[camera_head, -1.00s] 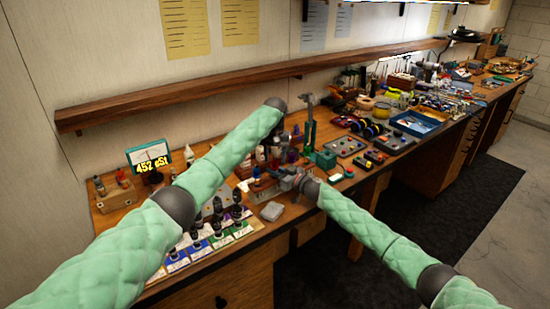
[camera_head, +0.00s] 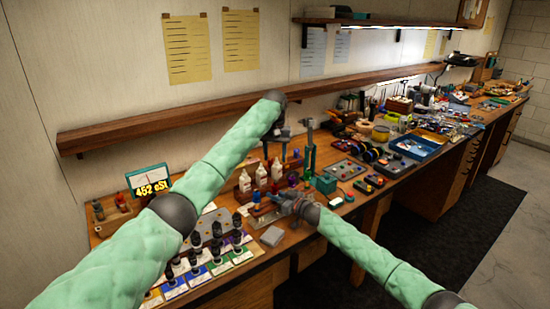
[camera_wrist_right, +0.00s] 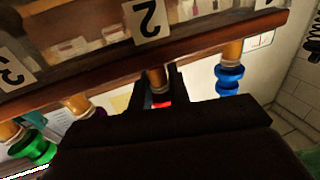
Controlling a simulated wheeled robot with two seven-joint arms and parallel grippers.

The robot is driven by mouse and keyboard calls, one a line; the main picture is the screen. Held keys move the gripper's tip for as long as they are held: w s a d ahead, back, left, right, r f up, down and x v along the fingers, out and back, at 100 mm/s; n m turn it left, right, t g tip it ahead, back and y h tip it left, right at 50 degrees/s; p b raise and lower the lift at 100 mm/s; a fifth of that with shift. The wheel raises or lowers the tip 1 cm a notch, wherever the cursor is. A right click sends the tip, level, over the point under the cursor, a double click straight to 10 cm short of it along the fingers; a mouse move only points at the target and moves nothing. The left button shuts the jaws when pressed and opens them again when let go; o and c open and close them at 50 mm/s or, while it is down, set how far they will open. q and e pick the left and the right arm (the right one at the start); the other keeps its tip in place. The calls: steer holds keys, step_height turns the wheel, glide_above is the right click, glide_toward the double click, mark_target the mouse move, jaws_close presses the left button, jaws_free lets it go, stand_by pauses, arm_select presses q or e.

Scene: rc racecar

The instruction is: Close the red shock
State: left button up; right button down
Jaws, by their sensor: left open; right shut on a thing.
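In the right wrist view, a small red part, the red shock (camera_wrist_right: 161,99), shows between the dark fingers of my right gripper (camera_wrist_right: 160,85), below the number 2 label. My right gripper is shut on it, and its dark body hides most of it. A blue shock part (camera_wrist_right: 229,80) hangs to the right and a green one (camera_wrist_right: 36,148) to the lower left, both apart from the gripper. In the head view my right gripper (camera_head: 280,203) is low over the bench, too small to make out its hold. My left gripper (camera_head: 277,137) is open, higher and farther back, partly hidden by its arm.
A wooden rack (camera_wrist_right: 90,72) with number labels fills the upper right wrist view. Dark knobs crowd the front left.

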steer(key=c, duration=1.2)
jaws_free()
steer(key=shift+c, duration=0.2)
arm_select(q)
steer(key=shift+f, duration=0.1)
arm_select(e)
steer(key=shift+d, duration=0.1)
steer(key=shift+s+d+f, duration=0.1)
steer(key=shift+s+d, duration=0.1)
arm_select(q)
step_height(320, 180, down, 3)
steer(key=b, duration=0.3)
arm_select(e)
steer(key=v, duration=0.5)
steer(key=shift+s+d+f, duration=0.1)
steer(key=shift+d, duration=0.1)
arm_select(q)
steer(key=shift+f+b, duration=0.25)
steer(key=shift+b, duration=0.05)
arm_select(e)
steer(key=shift+s+d+r, duration=0.2)
steer(key=shift+s+d, duration=0.3)
steer(key=shift+d, duration=0.1)
arm_select(q)
steer(key=shift+d, duration=0.1)
arm_select(e)
steer(key=shift+d, duration=0.1)
